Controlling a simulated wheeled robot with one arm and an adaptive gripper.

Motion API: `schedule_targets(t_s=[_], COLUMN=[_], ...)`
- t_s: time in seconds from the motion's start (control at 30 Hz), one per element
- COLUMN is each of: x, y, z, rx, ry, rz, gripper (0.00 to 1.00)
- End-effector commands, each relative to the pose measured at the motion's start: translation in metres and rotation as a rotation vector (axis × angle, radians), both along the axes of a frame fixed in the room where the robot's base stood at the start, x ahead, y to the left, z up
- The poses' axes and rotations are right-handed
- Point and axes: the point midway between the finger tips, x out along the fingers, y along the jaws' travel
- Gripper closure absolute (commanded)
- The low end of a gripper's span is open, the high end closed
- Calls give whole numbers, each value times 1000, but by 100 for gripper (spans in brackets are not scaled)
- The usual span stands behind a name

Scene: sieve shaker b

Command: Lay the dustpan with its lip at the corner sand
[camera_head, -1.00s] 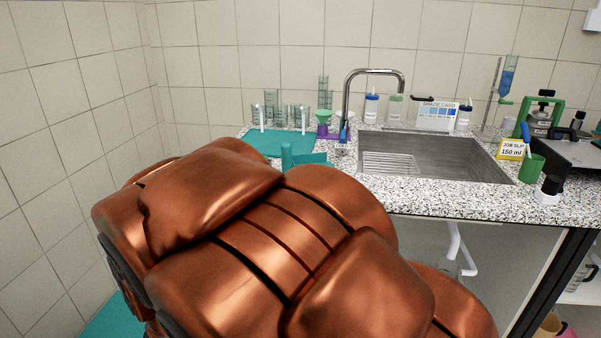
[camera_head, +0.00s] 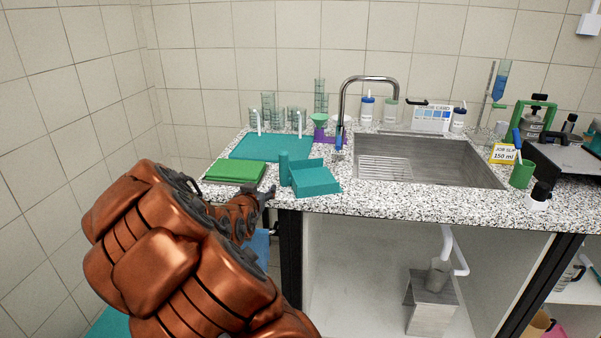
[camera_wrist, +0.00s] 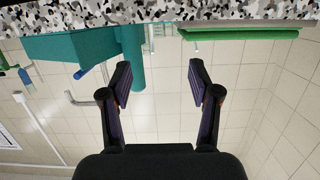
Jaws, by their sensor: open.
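The dustpan (camera_head: 315,180) is teal with a thick upright handle (camera_head: 284,168), and it sits on the speckled counter near its front edge. In the wrist view, which is upside down, the dustpan (camera_wrist: 70,47) is at the upper left. Its handle (camera_wrist: 135,70) is partly behind the left finger. My gripper (camera_head: 268,192) is at the counter's front edge, just left of and in front of the handle. In the wrist view my gripper (camera_wrist: 157,82) is open, with nothing held between the fingers. I cannot make out any corner sand.
A green slab (camera_head: 236,171) lies left of the dustpan, close to my gripper. A teal mat (camera_head: 270,148) with glassware is behind. The sink (camera_head: 425,160) and tap (camera_head: 343,110) are to the right. The counter's front edge (camera_wrist: 180,20) is close to my fingers.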

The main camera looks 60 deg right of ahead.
Motion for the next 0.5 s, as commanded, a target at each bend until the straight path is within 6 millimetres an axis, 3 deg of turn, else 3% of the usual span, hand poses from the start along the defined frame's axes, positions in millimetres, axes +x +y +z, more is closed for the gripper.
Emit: schedule_targets(t_s=[0.1,0.2,0.5], x=[-15,-23,-25], y=[-28,-40,-56], z=[20,31,40], rx=[-116,-181,-227], ry=[-27,-44,-55], rz=[-50,-73,-86], gripper=[38,38,38])
